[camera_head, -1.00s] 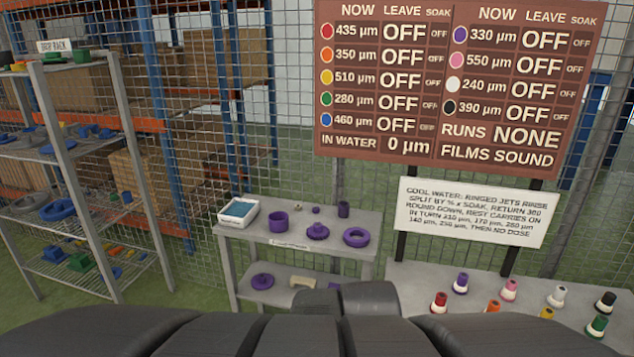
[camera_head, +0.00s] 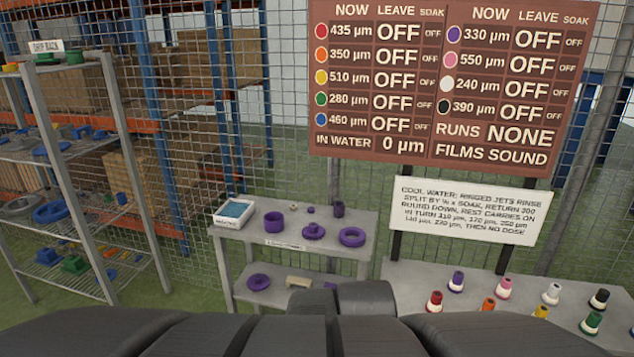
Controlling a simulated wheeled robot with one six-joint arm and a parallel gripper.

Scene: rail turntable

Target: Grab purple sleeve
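Several purple parts stand on a small grey two-tier table in the middle. A wide, hollow purple cylinder (camera_head: 274,223) is at the left of its top. A narrower dark purple cylinder (camera_head: 339,209) stands at the back right; which of these is the sleeve I cannot tell for sure. A flanged purple part (camera_head: 313,231) and a flat purple ring (camera_head: 352,237) lie along the front of the top. Another purple flanged part (camera_head: 258,282) is on the lower shelf. My gripper is not in view; only dark parts of my own body fill the bottom edge.
A white tray with blue inside (camera_head: 233,214) is at the table's left end. A grey table (camera_head: 400,277) on the right holds several coloured nozzle-like parts. A wire rack (camera_head: 90,170) with coloured parts stands left. Mesh fencing (camera_head: 290,120) closes off the back.

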